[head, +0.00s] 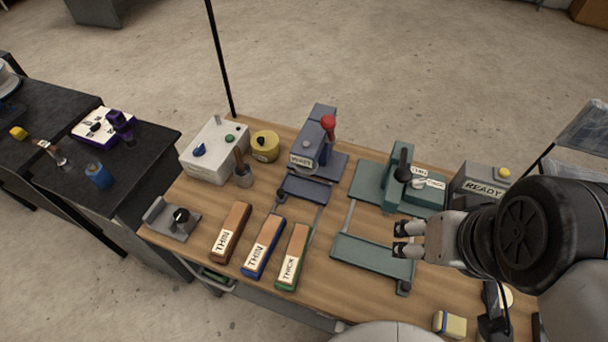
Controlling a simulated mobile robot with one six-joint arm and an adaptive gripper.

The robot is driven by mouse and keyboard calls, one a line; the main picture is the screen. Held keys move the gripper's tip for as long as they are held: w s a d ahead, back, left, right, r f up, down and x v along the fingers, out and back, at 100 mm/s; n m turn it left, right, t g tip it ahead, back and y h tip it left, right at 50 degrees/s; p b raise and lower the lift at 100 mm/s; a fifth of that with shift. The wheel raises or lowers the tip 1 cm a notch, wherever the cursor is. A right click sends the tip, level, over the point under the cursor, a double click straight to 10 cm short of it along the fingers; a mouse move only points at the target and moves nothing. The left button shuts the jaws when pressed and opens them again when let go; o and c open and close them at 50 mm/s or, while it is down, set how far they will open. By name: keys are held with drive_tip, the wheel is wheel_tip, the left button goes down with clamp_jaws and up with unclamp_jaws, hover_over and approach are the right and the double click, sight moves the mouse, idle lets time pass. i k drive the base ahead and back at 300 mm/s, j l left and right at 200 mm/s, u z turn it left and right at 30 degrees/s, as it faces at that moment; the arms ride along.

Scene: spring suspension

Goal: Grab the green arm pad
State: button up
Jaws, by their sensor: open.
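A flat green pad (365,259) lies in front of the green machine (375,183). A thin bar (349,216) runs between them at the left, and a short dark peg is at the pad's near right corner. My gripper (401,239) is open, its two dark fingertips pointing left, and appears over the pad's far right part. I see nothing between the fingers. Whether they touch the pad or hover above it, I cannot tell. The gripper hides part of the pad's right end. A green-edged block labelled THICK (293,256) lies to the left.
A blue-edged block (263,247) and a brown block (230,232), both labelled THIN, lie further left. A blue-grey machine (315,150) with a red knob stands behind. A READY box (478,183) is behind my wrist. A yellow block (450,324) sits at the front edge.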

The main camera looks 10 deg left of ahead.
sight(286, 280)
drive_tip(key=j+u, duration=0.6)
drive_tip(key=i+j+z, duration=0.1)
drive_tip(key=j+z, duration=0.25)
drive_tip(key=j, duration=0.15)
drive_tip(key=j+z, duration=0.7)
drive_tip(key=j, duration=0.25)
